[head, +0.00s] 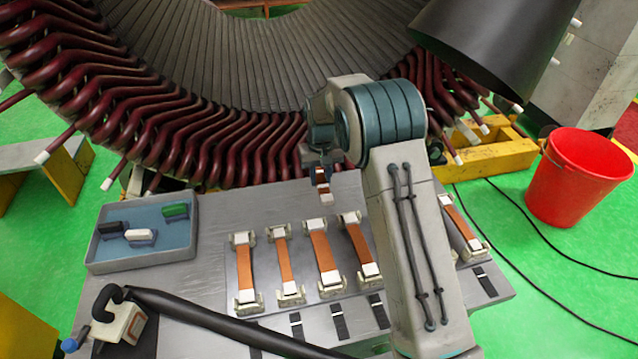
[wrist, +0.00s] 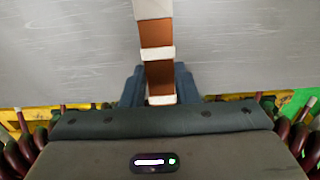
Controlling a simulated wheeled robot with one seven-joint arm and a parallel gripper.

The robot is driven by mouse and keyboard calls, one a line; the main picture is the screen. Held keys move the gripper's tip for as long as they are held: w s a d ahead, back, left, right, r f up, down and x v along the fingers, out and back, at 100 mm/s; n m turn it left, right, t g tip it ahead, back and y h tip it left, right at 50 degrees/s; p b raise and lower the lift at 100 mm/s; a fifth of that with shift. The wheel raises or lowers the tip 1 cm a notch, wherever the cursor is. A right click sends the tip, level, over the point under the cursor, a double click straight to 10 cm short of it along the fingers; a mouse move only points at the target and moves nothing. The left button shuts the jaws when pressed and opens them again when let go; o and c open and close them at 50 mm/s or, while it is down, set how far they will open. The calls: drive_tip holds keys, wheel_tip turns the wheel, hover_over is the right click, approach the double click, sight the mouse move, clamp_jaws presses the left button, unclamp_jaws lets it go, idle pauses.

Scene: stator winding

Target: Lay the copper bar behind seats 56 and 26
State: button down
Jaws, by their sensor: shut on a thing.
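My gripper (wrist: 160,88) is shut on a copper bar (wrist: 155,35) with white bands, seen between the blue-grey fingers in the wrist view. In the head view, the held bar (head: 323,185) shows below my wrist, above the back part of the grey table and in front of the stator coils. My arm hides part of it. The stator (head: 190,140), with dark red coil ends, curves across the back. I cannot read any seat numbers.
Several copper bars (head: 322,252) lie in white cradles on the grey table (head: 200,285). A blue-lined tray (head: 165,240) with small blocks stands at the left. A clamp-like tool (head: 120,318) is at front left. A red bucket (head: 580,180) and dark cables are at the right.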

sight(319, 180)
drive_tip(key=shift+a+f, duration=0.2)
drive_tip(key=shift+f, duration=0.3)
drive_tip(key=shift+f+p, duration=0.65)
drive_tip(key=shift+f, duration=0.9)
drive_tip(key=shift+f, duration=0.15)
drive_tip(key=c, duration=1.1)
unclamp_jaws()
